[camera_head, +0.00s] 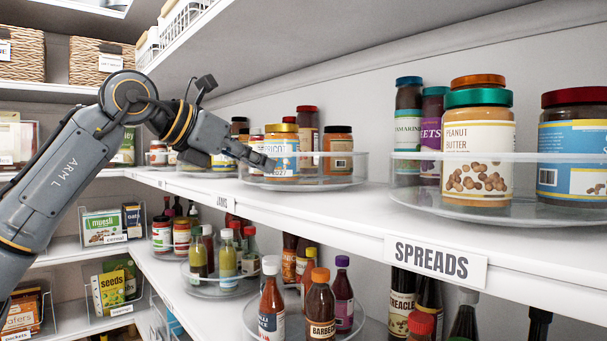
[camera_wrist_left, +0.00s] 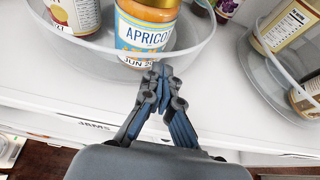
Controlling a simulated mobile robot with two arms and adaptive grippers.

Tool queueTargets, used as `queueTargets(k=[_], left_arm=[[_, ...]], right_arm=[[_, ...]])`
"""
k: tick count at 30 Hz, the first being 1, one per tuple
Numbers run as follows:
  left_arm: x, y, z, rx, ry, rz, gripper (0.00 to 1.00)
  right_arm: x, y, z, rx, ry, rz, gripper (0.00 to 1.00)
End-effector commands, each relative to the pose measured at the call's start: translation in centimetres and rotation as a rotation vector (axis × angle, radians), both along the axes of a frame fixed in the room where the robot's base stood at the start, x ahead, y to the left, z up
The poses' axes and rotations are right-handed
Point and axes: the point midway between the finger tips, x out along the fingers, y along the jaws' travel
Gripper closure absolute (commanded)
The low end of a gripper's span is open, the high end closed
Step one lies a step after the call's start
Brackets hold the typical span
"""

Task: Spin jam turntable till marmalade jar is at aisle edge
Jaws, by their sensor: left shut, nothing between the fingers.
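The clear-rimmed jam turntable (camera_head: 345,170) stands on the white shelf above the JAMS label (camera_head: 215,203). Several jars stand on it. An apricot jar (camera_head: 282,148) with a yellow lid and blue label is at the front, by the aisle side. An orange jar with a dark lid (camera_head: 338,140) is to its right; I cannot read its label, so I cannot tell which jar is marmalade. My left gripper (camera_head: 268,163) is shut and empty, its tips at the turntable's front rim. In the left wrist view the tips (camera_wrist_left: 163,72) look close to or touching the rim (camera_wrist_left: 196,58). My right gripper is out of view.
Another turntable (camera_head: 470,207) with a peanut butter jar (camera_head: 478,150) stands to the right, above the SPREADS label (camera_head: 435,262). Sauce bottles (camera_head: 320,305) stand on a turntable on the shelf below. An upper shelf (camera_head: 330,40) overhangs. The shelf's front edge between the turntables is clear.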

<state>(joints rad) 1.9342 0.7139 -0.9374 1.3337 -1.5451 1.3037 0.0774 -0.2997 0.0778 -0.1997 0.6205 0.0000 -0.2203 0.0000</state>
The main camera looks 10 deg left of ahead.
Motion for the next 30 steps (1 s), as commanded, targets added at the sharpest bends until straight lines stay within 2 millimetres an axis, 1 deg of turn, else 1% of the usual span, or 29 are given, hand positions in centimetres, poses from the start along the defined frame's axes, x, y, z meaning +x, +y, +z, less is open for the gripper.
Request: queueTargets(k=[1, 4, 17, 27, 30], left_arm=[[0.1, 0.4, 0.1, -0.002, 0.001, 0.002, 1.0], [0.1, 0.8, 0.1, 0.0, 0.0, 0.002, 1.0], [0.2, 1.0, 0.1, 0.0, 0.0, 0.0, 1.0], [1.1, 2.6, 0.2, -0.002, 0.0, 0.001, 1.0], [1.2, 2.9, 0.1, -0.001, -0.001, 0.0, 1.0]], right_arm=[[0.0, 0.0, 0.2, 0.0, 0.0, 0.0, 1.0], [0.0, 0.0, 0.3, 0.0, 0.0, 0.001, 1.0], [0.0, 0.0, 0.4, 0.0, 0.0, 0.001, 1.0], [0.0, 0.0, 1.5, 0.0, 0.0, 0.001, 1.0], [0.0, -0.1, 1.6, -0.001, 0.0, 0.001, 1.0]])
